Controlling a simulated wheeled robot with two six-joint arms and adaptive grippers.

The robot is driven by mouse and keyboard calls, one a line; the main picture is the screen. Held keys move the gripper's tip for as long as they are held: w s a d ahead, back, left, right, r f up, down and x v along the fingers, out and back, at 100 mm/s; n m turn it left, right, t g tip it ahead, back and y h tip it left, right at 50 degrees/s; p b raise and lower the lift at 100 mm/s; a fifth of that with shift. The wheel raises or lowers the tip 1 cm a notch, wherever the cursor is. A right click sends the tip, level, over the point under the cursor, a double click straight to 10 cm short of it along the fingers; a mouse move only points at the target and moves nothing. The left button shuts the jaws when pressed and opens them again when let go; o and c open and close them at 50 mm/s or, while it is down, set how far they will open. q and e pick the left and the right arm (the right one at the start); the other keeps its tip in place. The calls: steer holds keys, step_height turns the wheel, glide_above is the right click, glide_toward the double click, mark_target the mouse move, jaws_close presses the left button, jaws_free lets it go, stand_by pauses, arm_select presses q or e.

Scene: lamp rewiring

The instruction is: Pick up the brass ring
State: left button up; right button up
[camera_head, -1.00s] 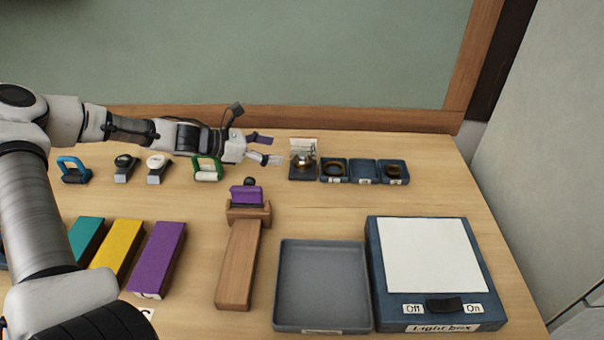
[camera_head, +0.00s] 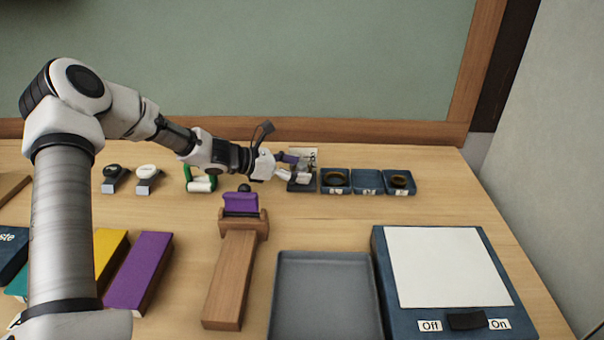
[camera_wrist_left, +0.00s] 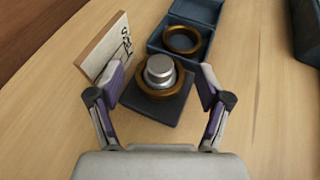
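A brass ring (camera_wrist_left: 158,94) lies around a silver knob (camera_wrist_left: 159,68) on a dark square stand (camera_wrist_left: 180,108) in the left wrist view. My left gripper (camera_wrist_left: 160,82) is open, with one finger on each side of the ring and knob, apart from them as far as I can tell. In the head view the left gripper (camera_head: 299,167) is at the stand and partly hides it. A second brass-coloured ring (camera_wrist_left: 197,43) lies in a blue tray just beyond; it also shows in the head view (camera_head: 328,179). My right gripper is not in view.
A written card (camera_wrist_left: 104,50) stands beside the stand, close to one finger. A middle blue tray (camera_head: 368,181) looks empty; the right one holds another ring (camera_head: 400,182). A wooden stand with a purple block (camera_head: 240,202), a grey tray (camera_head: 325,290) and a light box (camera_head: 450,265) are nearer.

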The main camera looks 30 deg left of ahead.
arm_select(q)
steer(key=c, duration=1)
step_height(320, 180, up, 10)
steer(key=shift+f+p, duration=0.1)
steer(key=shift+p, duration=1)
